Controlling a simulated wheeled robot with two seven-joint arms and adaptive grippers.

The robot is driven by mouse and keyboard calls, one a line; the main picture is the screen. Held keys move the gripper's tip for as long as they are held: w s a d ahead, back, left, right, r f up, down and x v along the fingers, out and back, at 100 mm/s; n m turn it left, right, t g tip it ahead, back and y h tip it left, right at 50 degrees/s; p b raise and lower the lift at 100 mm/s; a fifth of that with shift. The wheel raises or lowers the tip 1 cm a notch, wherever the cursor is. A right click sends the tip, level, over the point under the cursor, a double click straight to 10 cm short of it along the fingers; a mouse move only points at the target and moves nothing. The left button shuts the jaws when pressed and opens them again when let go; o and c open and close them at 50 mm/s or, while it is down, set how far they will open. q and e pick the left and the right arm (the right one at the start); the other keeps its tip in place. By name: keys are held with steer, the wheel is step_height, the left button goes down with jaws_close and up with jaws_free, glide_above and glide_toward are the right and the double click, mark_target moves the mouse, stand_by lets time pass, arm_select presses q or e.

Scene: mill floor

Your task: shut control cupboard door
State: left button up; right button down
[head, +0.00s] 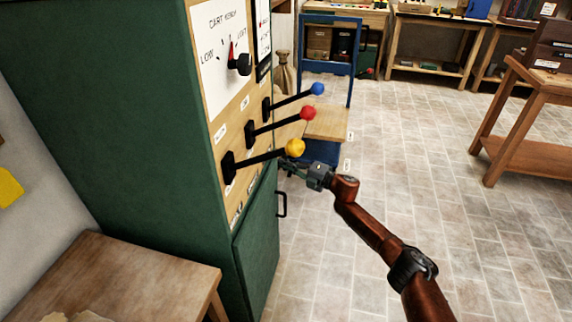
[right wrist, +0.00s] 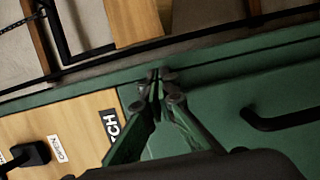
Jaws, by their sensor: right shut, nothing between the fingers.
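The tall green control cupboard (head: 130,110) fills the left of the head view. Its green door (head: 257,250) is low on the front, under the lever panel, and has a black bar handle (head: 282,204). The door looks near flush with the front; I cannot tell whether it is fully shut. The right wrist view also shows the door (right wrist: 215,105) and its handle (right wrist: 285,121). My right gripper (head: 284,166) is shut and empty, near the door's top far corner, above the handle. In the wrist view its fingertips (right wrist: 160,82) are together; contact is unclear. My left gripper is out of view.
Blue (head: 317,88), red (head: 307,113) and yellow (head: 295,147) lever knobs stick out above the door. A blue cart (head: 328,69) stands behind the cupboard. A wooden table (head: 120,275) is at the near left.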

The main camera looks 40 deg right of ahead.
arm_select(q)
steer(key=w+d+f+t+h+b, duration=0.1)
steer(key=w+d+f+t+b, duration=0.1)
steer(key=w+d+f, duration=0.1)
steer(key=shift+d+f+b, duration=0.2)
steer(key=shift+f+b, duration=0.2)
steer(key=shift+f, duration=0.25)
arm_select(e)
steer(key=s+d, duration=0.5)
steer(key=d, duration=0.7)
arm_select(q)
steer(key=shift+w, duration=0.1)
arm_select(e)
steer(key=shift+s+f, duration=0.1)
